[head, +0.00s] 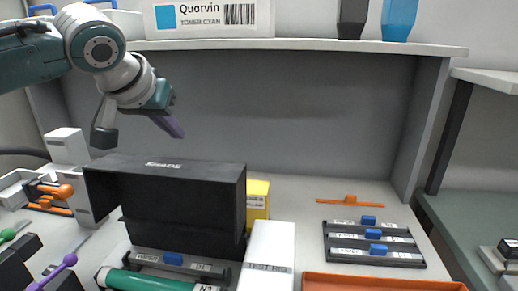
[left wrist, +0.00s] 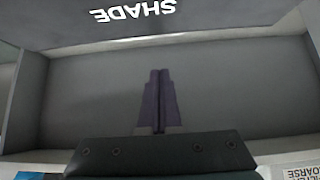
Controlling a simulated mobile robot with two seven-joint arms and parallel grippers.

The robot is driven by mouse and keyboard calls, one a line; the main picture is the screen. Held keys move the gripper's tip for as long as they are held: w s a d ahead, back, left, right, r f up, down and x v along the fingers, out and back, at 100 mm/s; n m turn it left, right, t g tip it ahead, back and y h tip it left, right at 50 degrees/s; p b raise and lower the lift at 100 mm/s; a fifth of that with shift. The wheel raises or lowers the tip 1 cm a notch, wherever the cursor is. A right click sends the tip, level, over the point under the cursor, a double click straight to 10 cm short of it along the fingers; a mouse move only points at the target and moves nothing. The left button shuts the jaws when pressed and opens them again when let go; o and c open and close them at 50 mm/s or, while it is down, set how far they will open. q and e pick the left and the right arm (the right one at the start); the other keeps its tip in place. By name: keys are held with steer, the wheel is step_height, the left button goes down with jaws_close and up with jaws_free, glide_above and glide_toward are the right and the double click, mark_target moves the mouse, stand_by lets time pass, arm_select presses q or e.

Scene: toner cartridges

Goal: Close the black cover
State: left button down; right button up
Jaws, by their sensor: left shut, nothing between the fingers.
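The black cover (head: 170,200), with "SHADE" in white on its top, stands at the left centre of the bench in the head view. Its lower front edge is above a dark strip with a blue knob (head: 172,258) and a green cylinder (head: 158,278). In the left wrist view part of the cover (left wrist: 135,25) fills the top, with the lettering upside down. My left gripper (head: 174,130) is above and behind the cover, apart from it. Its purple fingers (left wrist: 159,100) are together and empty. My right gripper is not in view.
A shelf (head: 300,45) with a toner box (head: 212,18) runs above the bench. A yellow box (head: 258,200) and a white box (head: 267,258) stand right of the cover. A black rack with blue knobs (head: 374,244) lies further right. Behind the cover is a grey back panel (head: 300,110).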

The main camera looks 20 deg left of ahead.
arm_select(q)
step_height(320, 180, down, 5)
steer(key=shift+r+p, duration=0.2)
steer(key=shift+p, duration=0.55)
stand_by(0.4)
